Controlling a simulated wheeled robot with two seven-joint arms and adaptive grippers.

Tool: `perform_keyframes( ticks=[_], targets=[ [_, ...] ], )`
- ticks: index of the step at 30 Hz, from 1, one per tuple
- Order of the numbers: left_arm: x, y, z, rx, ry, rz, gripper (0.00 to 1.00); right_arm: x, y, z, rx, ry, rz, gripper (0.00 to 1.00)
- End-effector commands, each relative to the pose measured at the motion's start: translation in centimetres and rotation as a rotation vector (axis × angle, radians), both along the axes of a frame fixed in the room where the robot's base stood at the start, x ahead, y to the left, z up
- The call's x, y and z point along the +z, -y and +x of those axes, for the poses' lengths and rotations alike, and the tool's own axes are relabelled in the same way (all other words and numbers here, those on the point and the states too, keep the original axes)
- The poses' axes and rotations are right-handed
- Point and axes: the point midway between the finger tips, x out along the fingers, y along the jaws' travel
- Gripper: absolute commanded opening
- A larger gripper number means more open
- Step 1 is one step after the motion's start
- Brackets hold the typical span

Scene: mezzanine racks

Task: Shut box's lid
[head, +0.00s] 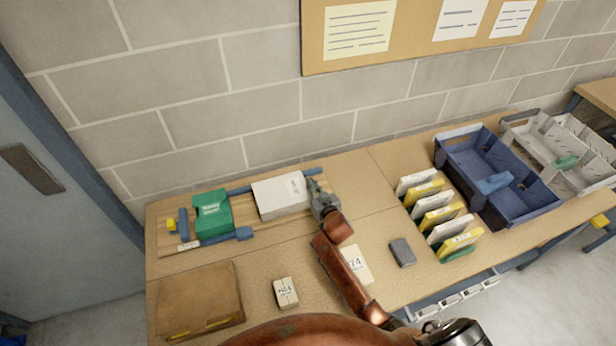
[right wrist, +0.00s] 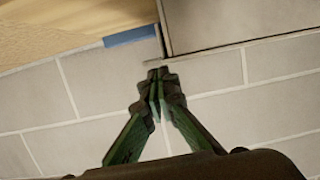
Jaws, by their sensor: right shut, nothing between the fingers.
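A white box (head: 280,196) with a small label lies on a wooden board at the back of the table. I cannot tell how its lid sits. My right gripper (head: 313,187) is at the right end of the white box, close to it; touching or apart is unclear. In the right wrist view the right gripper (right wrist: 157,76) is shut and empty, its tips just by the edge of a pale, box-like surface (right wrist: 230,22). My left gripper is not in view.
A brown carton (head: 200,300) and a small labelled block (head: 286,292) lie at the front left. A grey block (head: 402,252), upright white and yellow packets (head: 440,212) and a blue crate (head: 500,172) are to the right. The block wall stands close behind.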

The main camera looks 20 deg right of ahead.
Motion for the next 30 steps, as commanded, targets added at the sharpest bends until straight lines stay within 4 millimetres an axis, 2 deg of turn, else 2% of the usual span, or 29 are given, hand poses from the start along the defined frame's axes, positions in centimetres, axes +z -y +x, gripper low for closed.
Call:
perform_keyframes(
  ticks=[4,16,20,27,28,30],
  targets=[
    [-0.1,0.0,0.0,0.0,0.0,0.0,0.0,-1.2,0.2,0.0,0.0,0.003,0.058,0.0],
    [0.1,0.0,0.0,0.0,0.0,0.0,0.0,-1.2,0.2,-0.1,-0.001,-0.003,0.061,0.0],
    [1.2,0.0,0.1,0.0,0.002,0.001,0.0,0.0,0.1,0.0,0.0,-0.001,0.061,0.0],
    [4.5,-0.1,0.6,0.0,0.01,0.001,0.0,3.8,-0.1,0.1,0.004,0.009,0.061,0.0],
    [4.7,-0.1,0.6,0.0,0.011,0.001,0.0,4.0,-0.1,-0.1,0.004,0.008,0.061,0.0],
    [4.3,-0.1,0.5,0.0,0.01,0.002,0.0,3.7,-0.1,-2.1,0.004,0.006,0.06,0.0]
  ],
)
